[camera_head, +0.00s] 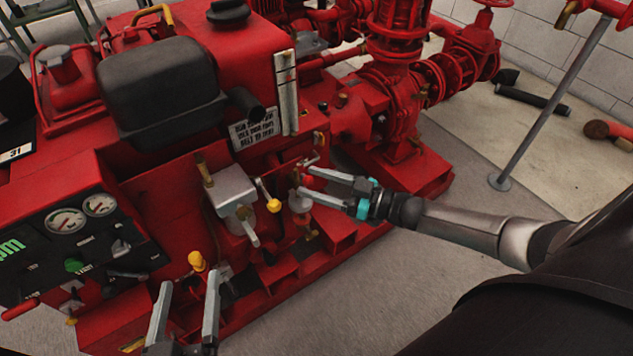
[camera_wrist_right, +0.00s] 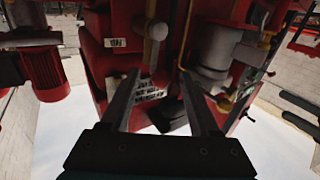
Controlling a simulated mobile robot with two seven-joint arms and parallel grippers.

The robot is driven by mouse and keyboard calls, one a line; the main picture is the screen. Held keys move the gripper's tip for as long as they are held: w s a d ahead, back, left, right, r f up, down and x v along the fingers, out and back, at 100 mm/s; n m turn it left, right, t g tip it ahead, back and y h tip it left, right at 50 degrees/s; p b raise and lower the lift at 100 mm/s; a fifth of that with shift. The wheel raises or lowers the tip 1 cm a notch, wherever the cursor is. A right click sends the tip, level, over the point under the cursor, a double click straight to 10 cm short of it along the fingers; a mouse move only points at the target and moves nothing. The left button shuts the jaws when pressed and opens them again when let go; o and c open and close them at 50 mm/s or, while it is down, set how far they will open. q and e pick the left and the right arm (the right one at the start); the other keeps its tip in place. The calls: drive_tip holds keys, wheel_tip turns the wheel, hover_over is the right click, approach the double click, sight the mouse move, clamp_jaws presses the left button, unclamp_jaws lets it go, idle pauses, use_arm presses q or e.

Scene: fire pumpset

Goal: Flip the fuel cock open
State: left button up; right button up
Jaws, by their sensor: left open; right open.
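A small metal fitting with a thin grey lever, which looks like the fuel cock (camera_head: 311,161), sits low on the side of the red pumpset (camera_head: 335,112). My right gripper (camera_head: 304,181) is open, its fingertips close beside this fitting; whether they touch it I cannot tell. In the right wrist view, the open fingers (camera_wrist_right: 158,75) point toward the red machine with an empty gap, and a pale lever with a rounded end (camera_wrist_right: 157,30) shows just above them. My left gripper (camera_head: 187,286) is open and empty near the bottom edge, below a yellow knob (camera_head: 197,261).
A gauge panel (camera_head: 82,220) is at the left, with a black tank (camera_head: 160,90) above. A grey box (camera_head: 232,188) and a yellow-ended lever (camera_head: 273,205) lie between my grippers. A grey post (camera_head: 550,110) stands at the right. Floor in front is clear.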

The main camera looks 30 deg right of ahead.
clamp_jaws()
idle(0.3)
drive_tip(key=shift+d, duration=0.1)
use_arm(q)
drive_tip(key=shift+w+a+f+g+y+p, duration=0.1)
drive_tip(key=shift+a+f+g+y+p, duration=0.45)
drive_tip(key=shift+a+g, duration=0.35)
drive_tip(key=shift+a+f+g+y+p, duration=0.5)
drive_tip(key=shift+a+g+p, duration=0.1)
drive_tip(key=shift+g, duration=0.5)
use_arm(e)
drive_tip(key=shift+a+r+n+g, duration=0.1)
drive_tip(key=shift+a+n+g, duration=0.2)
drive_tip(key=shift+n, duration=0.3)
